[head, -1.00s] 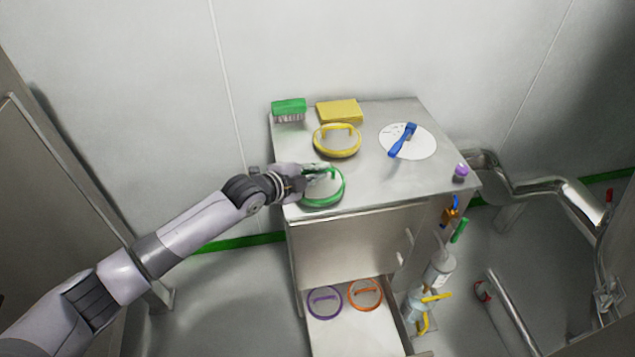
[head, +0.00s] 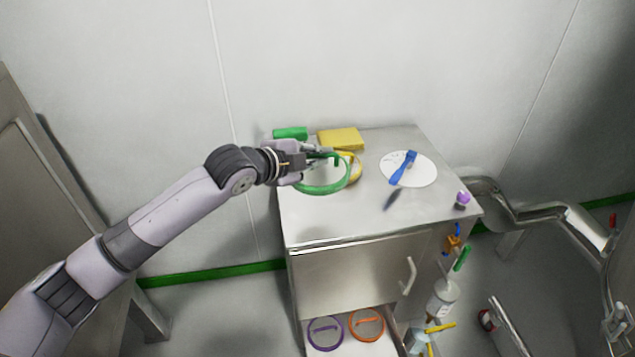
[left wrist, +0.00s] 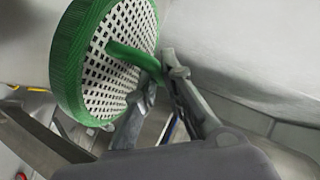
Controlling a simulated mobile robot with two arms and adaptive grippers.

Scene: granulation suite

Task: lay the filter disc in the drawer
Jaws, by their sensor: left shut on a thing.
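My left gripper (head: 312,158) is shut on the handle of a green-rimmed filter disc (head: 322,189) and holds it above the cabinet top, near its left side. In the left wrist view the disc (left wrist: 150,20) shows a perforated white plate, a thick green rim and a green bar handle between my fingers. The disc looks tilted there. Below, the open drawer (head: 341,350) holds a purple-rimmed disc (head: 325,332) and an orange-rimmed disc (head: 366,325) side by side. The drawer's front is cut off by the picture edge. My right gripper is out of view.
A yellow-rimmed disc (head: 356,168) is partly hidden behind the green one. A green brush (head: 290,133), yellow sponge (head: 341,139), white round sheet with a blue tool (head: 403,168) and purple knob (head: 463,198) are on the cabinet top. Bottles (head: 441,297) hang at its right side.

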